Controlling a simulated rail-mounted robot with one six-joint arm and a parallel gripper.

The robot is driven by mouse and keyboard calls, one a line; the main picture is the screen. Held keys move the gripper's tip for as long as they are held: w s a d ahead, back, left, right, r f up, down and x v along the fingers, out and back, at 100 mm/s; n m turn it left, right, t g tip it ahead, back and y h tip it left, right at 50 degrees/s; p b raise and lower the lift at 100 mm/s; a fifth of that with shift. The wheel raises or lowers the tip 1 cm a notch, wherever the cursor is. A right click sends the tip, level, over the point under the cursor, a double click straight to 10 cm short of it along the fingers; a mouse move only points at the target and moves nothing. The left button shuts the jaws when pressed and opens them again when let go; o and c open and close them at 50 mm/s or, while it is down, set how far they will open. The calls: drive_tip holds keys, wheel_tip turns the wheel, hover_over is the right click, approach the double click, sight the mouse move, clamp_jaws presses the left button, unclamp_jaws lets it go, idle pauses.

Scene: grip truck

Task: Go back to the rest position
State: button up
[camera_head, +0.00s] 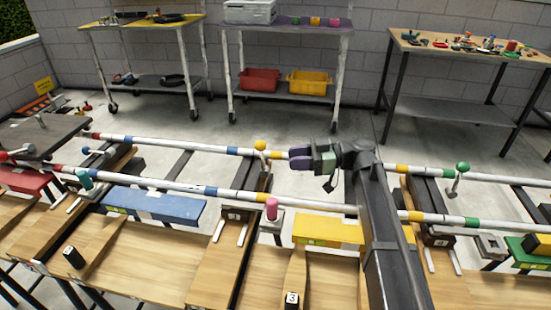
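My gripper (297,158) is at the end of my dark arm, near the middle of the view. It points left, with purple fingertips and a pale green part behind them. It is in front of the far striped rail, just right of a yellow ball knob (260,145). The two fingers are small and lie close together in this view, so the gap between them is unclear. No held object is visible at the fingertips.
Two striped rails, the nearer one marked (170,187), cross the view. A pink knob (271,208) stands below my gripper, and a green ball knob (463,167) stands right. Blue (160,206) and yellow (327,229) blocks lie along the front. Carts and a workbench (440,50) stand behind.

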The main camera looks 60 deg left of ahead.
drive_tip(key=v, duration=0.3)
